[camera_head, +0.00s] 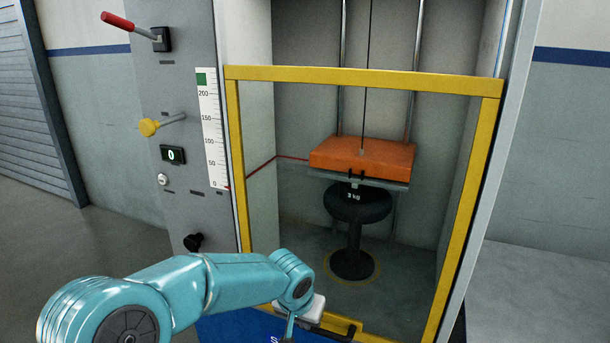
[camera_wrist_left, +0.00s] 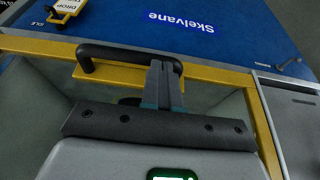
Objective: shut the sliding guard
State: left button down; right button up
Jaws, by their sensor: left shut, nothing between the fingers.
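The sliding guard (camera_head: 364,75) is a clear panel in a yellow frame across the front of the machine's test bay. Its top bar is level with the upper part of the wall scale, and the bay above it is open. A black bar handle (camera_head: 330,333) sits on its lower yellow bar; it also shows in the wrist view (camera_wrist_left: 110,52). My left gripper (camera_wrist_left: 164,75) is shut and empty, its fingertips over the right part of the handle in the wrist view. I cannot tell whether they touch it. In the head view its fingertips are mostly hidden or cut off. My right gripper is not in view.
Inside the bay, an orange block (camera_head: 362,155) rests above a black stool (camera_head: 356,205). The left panel has a red lever (camera_head: 118,22), a yellow knob (camera_head: 150,127), a display (camera_head: 173,155) and a black knob (camera_head: 194,242).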

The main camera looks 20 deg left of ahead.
pick_arm(q)
jog(key=shift+s+f, duration=0.2)
jog(key=shift+f, duration=0.25)
jog(key=shift+r, duration=0.1)
jog(key=w+p+v, duration=0.1)
jog(key=p+v, duration=0.4)
jog(key=v, duration=0.9)
jog(key=shift+r, duration=0.3)
